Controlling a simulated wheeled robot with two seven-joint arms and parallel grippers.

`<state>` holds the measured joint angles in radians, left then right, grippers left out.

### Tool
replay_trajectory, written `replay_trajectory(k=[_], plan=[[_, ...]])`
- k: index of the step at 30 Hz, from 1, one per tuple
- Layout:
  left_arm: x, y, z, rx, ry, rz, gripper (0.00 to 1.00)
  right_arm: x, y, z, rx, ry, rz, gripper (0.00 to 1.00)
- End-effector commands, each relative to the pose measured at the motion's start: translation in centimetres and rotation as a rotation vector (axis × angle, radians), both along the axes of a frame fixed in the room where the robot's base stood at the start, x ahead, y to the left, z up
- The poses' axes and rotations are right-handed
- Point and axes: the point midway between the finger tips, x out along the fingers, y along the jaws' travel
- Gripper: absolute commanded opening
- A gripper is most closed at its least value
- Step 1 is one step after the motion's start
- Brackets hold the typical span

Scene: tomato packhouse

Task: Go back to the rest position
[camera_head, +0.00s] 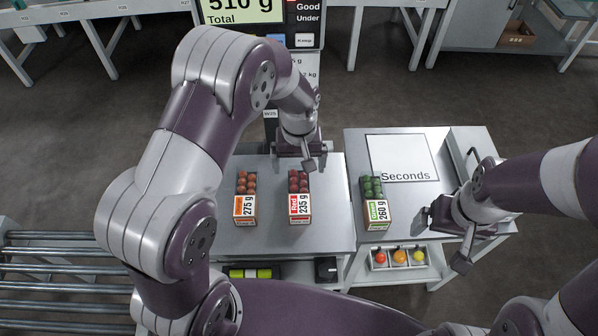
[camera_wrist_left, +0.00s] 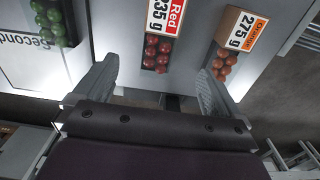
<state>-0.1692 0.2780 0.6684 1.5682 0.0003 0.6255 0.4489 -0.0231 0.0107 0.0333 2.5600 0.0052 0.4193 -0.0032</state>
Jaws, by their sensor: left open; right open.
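My left gripper (camera_head: 302,158) is open and empty above the far edge of the left metal top (camera_head: 270,235). Its two fingers also show in the left wrist view (camera_wrist_left: 155,85), with nothing between them. Below it on that top stand a punnet labelled Red 235 g (camera_head: 300,208) and, to its left, one labelled 275 g (camera_head: 245,209), with an orange label. Both hold small tomatoes. My right gripper (camera_head: 441,240) is open and empty at the front of the right table, right of the green-labelled 260 g punnet (camera_head: 376,215).
A display (camera_head: 240,12) behind reads 510 g Total. A white Seconds sheet (camera_head: 403,158) lies bare on the right table (camera_head: 345,150). A tray (camera_head: 398,260) with coloured balls sits below. Metal rollers (camera_head: 50,285) are at the left.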

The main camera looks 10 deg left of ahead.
Motion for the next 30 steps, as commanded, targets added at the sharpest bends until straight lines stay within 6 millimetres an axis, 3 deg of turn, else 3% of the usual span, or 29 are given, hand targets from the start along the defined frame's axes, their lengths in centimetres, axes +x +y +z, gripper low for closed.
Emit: replay_trajectory(k=[17, 20, 25, 30], plan=[[0.1, 0.0, 0.2, 0.0, -0.005, -0.03, 0.98, 0.0, 0.0, 0.0, 0.0, 0.0, 0.0, 0.98], [-2.4, 0.4, -0.2, 0.002, 0.02, -0.155, 0.98, 0.0, 0.0, 0.1, 0.0, 0.0, 0.0, 0.98], [-8.5, 2.8, 6.1, -0.001, -0.006, -0.317, 0.98, 0.0, 0.0, 2.5, 0.0, 0.0, 0.0, 0.98], [-13.8, 5.0, 11.8, 0.006, -0.066, -0.341, 0.98, 0.0, 0.0, 4.9, 0.0, 0.0, 0.0, 0.98]])
